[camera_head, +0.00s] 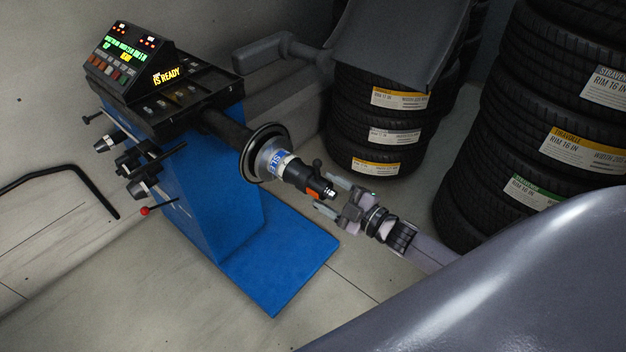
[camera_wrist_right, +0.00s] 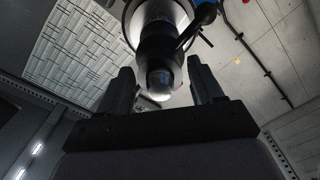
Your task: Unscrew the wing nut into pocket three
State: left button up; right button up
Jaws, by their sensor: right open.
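The wing nut (camera_head: 307,180) is a black hub with side handles and an orange patch, on the end of the balancer's shaft. It also shows in the right wrist view (camera_wrist_right: 158,50), between and beyond the fingers. My right gripper (camera_head: 328,194) is open, with its fingers pointing at the shaft end and one on each side of its line. It looks empty, and I cannot tell whether it touches the nut. The pockets are in the black top tray (camera_head: 212,101) of the balancer; their numbers are not readable. My left gripper is not in view.
The blue balancer (camera_head: 215,190) has a lit panel (camera_head: 130,55) reading "IS READY". Cones hang on pegs at its left side (camera_head: 140,175). A grey hood (camera_head: 395,40) rises behind the shaft. Tyre stacks (camera_head: 375,150) (camera_head: 540,110) stand behind and right. Floor is clear in front.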

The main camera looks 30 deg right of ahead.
jog(key=m+p, duration=0.1)
jog(key=m, duration=0.3)
jog(key=shift+m, duration=0.4)
jog(key=shift+m+p, duration=0.4)
jog(key=shift+m, duration=2.2)
